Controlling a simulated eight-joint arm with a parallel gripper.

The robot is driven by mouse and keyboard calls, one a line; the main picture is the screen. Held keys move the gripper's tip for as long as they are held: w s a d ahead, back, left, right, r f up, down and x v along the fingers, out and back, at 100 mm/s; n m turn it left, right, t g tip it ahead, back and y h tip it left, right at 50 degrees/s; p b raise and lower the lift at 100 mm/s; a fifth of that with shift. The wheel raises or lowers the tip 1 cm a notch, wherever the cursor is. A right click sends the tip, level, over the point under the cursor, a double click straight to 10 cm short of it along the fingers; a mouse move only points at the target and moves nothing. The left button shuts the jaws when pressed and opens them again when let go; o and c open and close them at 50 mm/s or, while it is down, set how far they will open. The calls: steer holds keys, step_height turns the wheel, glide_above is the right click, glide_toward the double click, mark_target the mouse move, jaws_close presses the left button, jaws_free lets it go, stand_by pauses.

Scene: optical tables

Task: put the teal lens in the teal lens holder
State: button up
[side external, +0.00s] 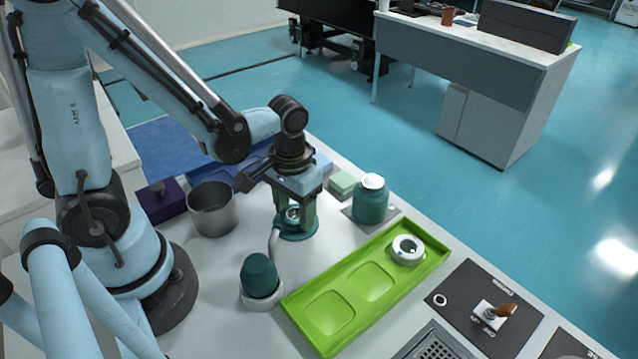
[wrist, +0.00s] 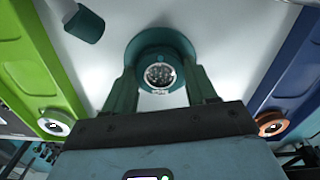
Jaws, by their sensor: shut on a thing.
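My gripper (side external: 295,212) points down over the teal lens holder (side external: 298,233), a round teal piece on the white table. Its two teal fingers are shut on the teal lens (side external: 292,213), a small round piece with a glassy, speckled face. In the wrist view the lens (wrist: 160,75) lies between the fingers (wrist: 162,92), overlapping the near part of the round teal holder (wrist: 150,42). The fingers hide part of both. I cannot tell whether the lens rests in the holder or is held just above it.
A teal-capped piece on a white base (side external: 260,278) stands in front. A green tray (side external: 330,308) with a white ring (side external: 407,249) lies to the right. A metal pot (side external: 213,210) and purple box (side external: 160,200) stand left. A teal jar (side external: 370,202) and blue tray (side external: 212,178) are behind.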

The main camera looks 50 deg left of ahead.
mark_target(294, 205)
steer(key=shift+f, duration=0.1)
steer(key=o, duration=1.1)
steer(key=shift+c, duration=0.2)
step_height(294, 205, up, 13)
steer(key=w+a+m+t, duration=0.1)
steer(key=a+m+t, duration=0.1)
steer(key=t, duration=0.5)
steer(key=shift+w, duration=0.15)
